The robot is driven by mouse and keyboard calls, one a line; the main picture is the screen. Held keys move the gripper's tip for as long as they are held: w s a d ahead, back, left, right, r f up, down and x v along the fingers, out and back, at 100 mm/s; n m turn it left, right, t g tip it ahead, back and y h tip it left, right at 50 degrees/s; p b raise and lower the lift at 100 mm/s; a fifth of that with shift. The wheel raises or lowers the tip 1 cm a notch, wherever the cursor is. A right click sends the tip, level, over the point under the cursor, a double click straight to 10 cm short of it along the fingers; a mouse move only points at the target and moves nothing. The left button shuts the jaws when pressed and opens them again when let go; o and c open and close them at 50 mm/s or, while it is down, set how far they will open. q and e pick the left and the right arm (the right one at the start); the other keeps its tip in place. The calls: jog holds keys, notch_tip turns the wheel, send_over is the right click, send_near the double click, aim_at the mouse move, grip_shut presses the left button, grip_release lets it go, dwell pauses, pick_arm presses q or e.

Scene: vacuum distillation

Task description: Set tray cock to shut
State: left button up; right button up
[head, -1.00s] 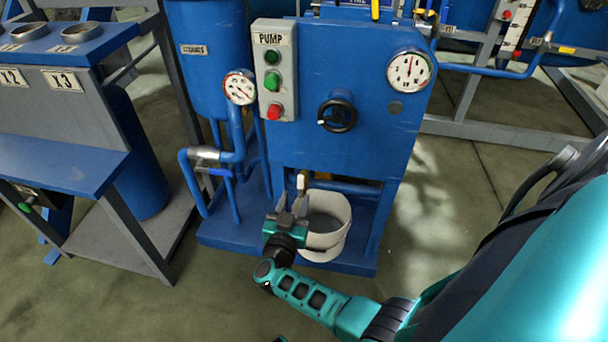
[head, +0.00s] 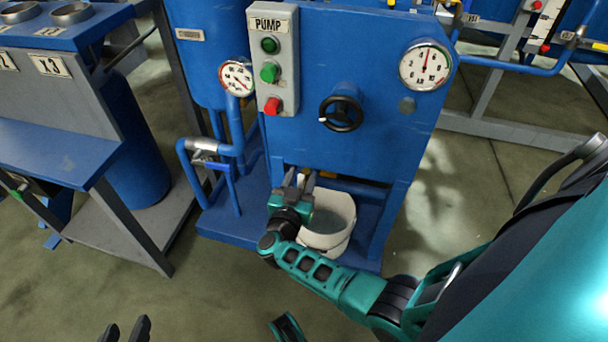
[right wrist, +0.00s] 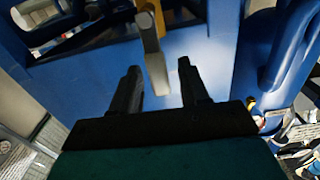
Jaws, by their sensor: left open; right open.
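In the right wrist view a pale grey lever (right wrist: 153,60), apparently the handle of the tray cock, hangs down from a brass-coloured body. Its lower end lies between the two black fingers of my right gripper (right wrist: 158,85), with gaps on both sides. In the head view my right gripper (head: 298,182) is open at the low opening of the blue pump stand, above the left rim of a white bucket (head: 328,240), and mostly hides the cock. My left gripper (head: 125,330) is open and empty at the bottom edge, over the floor.
The blue pump stand (head: 390,135) carries a black handwheel (head: 341,113), two gauges and a PUMP button box (head: 272,60). A blue-handled valve (head: 213,163) sits on the pipe at its left. A bench (head: 60,150) stands further left. The floor in front is clear.

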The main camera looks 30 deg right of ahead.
jog(key=shift+d, duration=0.1)
jog(key=shift+c, duration=0.4)
grip_shut()
